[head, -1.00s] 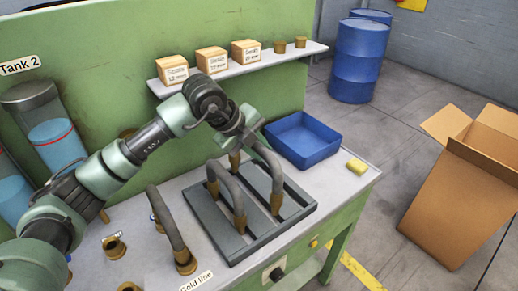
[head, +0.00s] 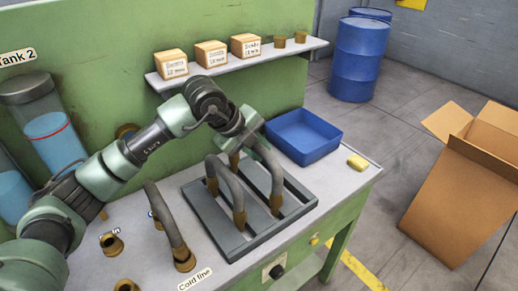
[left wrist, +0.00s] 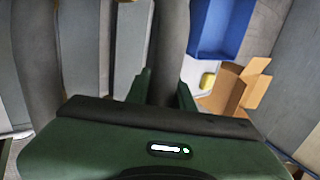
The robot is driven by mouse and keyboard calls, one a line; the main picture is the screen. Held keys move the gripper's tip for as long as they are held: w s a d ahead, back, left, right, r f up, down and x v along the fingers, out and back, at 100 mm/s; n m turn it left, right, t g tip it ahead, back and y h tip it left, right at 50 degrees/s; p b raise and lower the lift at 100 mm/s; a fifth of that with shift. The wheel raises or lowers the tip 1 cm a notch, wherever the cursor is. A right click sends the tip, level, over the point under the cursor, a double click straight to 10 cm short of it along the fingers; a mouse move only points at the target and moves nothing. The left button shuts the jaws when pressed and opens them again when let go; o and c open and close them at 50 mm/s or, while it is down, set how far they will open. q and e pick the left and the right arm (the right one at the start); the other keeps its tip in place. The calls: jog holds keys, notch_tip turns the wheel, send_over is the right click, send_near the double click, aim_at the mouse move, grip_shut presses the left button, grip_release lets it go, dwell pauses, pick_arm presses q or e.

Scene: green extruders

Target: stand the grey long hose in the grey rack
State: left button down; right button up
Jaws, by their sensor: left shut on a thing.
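My left gripper (head: 256,142) is shut on a grey hose (head: 272,172) with brass ends, over the back right part of the grey rack (head: 208,224). The hose is arched, with its ends pointing down at the rack; I cannot tell how deep they sit. In the left wrist view, the hose (left wrist: 173,45) runs between the dark green fingers (left wrist: 163,95). A second grey arched hose (head: 226,176) stands in the rack, in front and to the left of the held one. My right gripper is not in view.
Another grey hose (head: 167,222) stands on the bench, left of the rack, near several brass fittings (head: 112,245). A blue tray (head: 303,137) and a yellow block (head: 357,161) lie behind and right. A shelf (head: 230,68) with boxes is on the green wall.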

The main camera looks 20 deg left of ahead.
pick_arm(q)
jog(key=shift+f+b, duration=0.95)
jog(key=shift+f, duration=0.25)
jog(key=c, duration=1.1)
grip_release()
jog(key=shift+c, duration=0.2)
